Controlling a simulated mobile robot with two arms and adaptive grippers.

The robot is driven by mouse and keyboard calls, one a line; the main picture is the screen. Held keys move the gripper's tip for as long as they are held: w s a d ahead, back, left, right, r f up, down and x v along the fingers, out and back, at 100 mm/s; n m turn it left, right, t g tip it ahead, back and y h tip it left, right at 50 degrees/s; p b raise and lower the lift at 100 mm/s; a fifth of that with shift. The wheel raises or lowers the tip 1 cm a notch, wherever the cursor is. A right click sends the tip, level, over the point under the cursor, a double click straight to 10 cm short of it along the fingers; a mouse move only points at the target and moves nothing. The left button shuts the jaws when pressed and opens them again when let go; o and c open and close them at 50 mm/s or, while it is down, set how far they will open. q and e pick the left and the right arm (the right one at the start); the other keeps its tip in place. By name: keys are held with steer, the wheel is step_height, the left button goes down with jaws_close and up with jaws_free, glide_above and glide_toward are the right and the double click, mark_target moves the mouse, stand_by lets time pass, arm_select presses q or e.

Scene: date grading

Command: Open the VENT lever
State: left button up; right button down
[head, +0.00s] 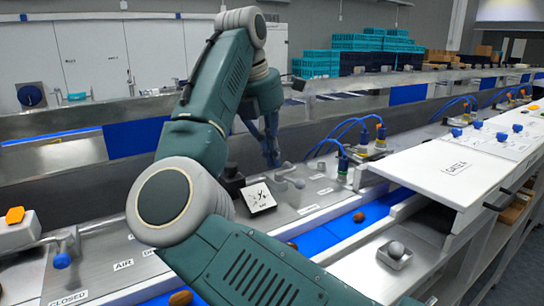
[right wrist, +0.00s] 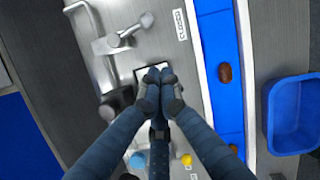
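A metal lever with a grey ball knob (head: 299,183) stands on the steel panel, just right of a small white dial plate (head: 258,197). No VENT label is readable, so I cannot confirm which lever is VENT. In the right wrist view the grey-knobbed lever (right wrist: 122,36) lies beside a CLOSED label (right wrist: 180,25). My right gripper (head: 272,158) points down above the panel, behind the dial plate. In the right wrist view its fingertips (right wrist: 160,74) are together and empty, apart from the lever, and cover much of the dial plate. My left gripper is not in view.
Another lever with a blue knob (head: 62,260) stands at lower left near CLOSED and AIR labels. Brown dates (head: 359,217) lie on the blue belt (head: 318,240). A white gate cover (head: 440,170) is at right. A blue bin (right wrist: 292,115) stands beyond the belt.

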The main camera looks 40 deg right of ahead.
steer(key=p+x, duration=0.1)
steer(key=x, duration=0.2)
steer(key=p+x, duration=0.1)
steer(key=x, duration=0.3)
steer(key=shift+w+d+f, duration=0.1)
steer(key=shift+w+f, duration=0.15)
steer(key=d, duration=0.1)
steer(key=d+p, duration=0.2)
steer(key=shift+w+d+f, duration=0.15)
steer(key=shift+f, duration=0.15)
steer(key=shift+d+f, duration=0.3)
steer(key=shift+d, duration=0.15)
steer(key=shift+w, duration=0.1)
steer(key=shift+a, duration=0.1)
